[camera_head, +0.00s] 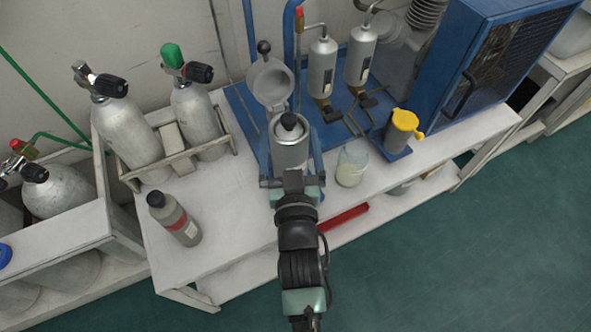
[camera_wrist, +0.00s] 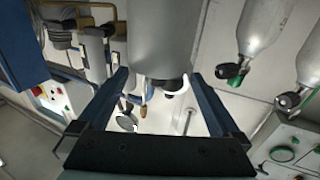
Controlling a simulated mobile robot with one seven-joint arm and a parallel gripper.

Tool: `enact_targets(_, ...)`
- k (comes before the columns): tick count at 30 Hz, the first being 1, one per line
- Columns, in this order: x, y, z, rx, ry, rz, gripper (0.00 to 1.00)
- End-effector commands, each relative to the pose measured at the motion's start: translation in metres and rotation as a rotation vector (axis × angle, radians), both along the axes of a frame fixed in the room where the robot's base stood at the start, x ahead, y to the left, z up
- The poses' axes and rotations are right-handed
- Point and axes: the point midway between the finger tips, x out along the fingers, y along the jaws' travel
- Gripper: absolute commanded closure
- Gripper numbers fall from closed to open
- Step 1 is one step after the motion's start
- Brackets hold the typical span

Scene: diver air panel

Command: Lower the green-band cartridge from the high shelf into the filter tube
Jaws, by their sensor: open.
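The filter tube (camera_head: 290,156) is a grey metal cylinder at the back of the bench, with its round lid (camera_head: 268,82) swung open behind it. A black cap (camera_head: 289,121) shows at the tube's mouth and seems to top a cartridge sitting inside. No green band is visible, so I cannot confirm which cartridge it is. My gripper (camera_head: 292,168) is open, its fingers on either side of the tube. The wrist view, upside down, shows the grey cylinder (camera_wrist: 163,35) and black cap (camera_wrist: 168,84) between the fingers, with gaps beside them.
A red-band cartridge (camera_head: 178,219) stands on the bench at left. A beaker (camera_head: 352,163) and a yellow-topped canister (camera_head: 402,130) stand close right of the tube. Gas cylinders (camera_head: 196,120) are racked at left, and a blue compressor (camera_head: 490,70) is at right. Bare bench lies at front left.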

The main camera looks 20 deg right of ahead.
Motion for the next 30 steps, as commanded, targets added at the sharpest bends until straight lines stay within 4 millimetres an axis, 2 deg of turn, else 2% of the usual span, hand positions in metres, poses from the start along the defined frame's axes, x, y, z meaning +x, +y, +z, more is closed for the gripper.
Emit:
enact_targets(1, -0.016, 0.006, -0.012, 0.014, 0.029, 0.000, 0.00)
enact_targets(9, -0.063, 0.019, -0.005, 0.006, 0.011, -0.006, 0.00)
enact_targets(13, -0.078, 0.023, -0.004, 0.005, 0.004, -0.008, 0.00)
enact_targets(19, -0.088, 0.026, -0.002, 0.002, -0.002, -0.008, 0.00)
enact_targets(30, -0.089, 0.026, -0.001, 0.001, -0.004, -0.009, 0.00)
